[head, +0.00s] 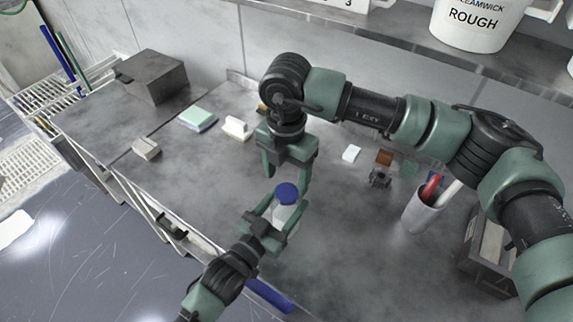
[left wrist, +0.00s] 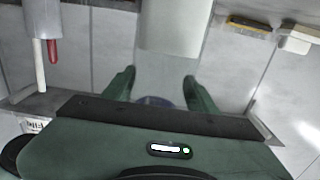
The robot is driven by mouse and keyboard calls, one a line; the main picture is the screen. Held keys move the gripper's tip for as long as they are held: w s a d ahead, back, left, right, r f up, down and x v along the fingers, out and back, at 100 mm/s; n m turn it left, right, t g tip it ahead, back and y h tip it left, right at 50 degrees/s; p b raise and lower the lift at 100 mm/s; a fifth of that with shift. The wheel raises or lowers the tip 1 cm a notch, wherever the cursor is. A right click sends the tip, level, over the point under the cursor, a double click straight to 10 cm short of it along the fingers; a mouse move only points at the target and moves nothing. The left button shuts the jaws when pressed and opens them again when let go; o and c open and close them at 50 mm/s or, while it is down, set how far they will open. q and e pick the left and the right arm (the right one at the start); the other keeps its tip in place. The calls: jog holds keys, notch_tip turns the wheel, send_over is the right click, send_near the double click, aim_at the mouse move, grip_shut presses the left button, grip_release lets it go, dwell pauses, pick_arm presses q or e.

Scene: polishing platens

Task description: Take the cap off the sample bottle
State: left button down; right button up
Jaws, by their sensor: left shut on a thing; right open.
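The sample bottle (head: 282,216) is pale, upright, with a blue cap (head: 286,193) on top. My left gripper (head: 275,222) is shut on the bottle's body from the lower left. In the left wrist view, a pale shape in front of the fingers (left wrist: 160,78) looks like the bottle (left wrist: 175,28), and a bluish edge near the palm looks like its cap (left wrist: 155,101). My right gripper (head: 287,182) comes down from above and is open, with its fingertips close around the cap. I cannot tell whether they touch it, or whether the bottle rests on the table.
A cup (head: 422,212) with pens stands to the right, near a grey box (head: 487,250). Small blocks and a green-white sponge (head: 197,119) lie behind. A dark block (head: 153,76) sits at the back left. The bench around the bottle is mostly clear.

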aim_at(287, 192)
jog(key=shift+f, duration=2.15)
jog(key=shift+c, duration=0.3)
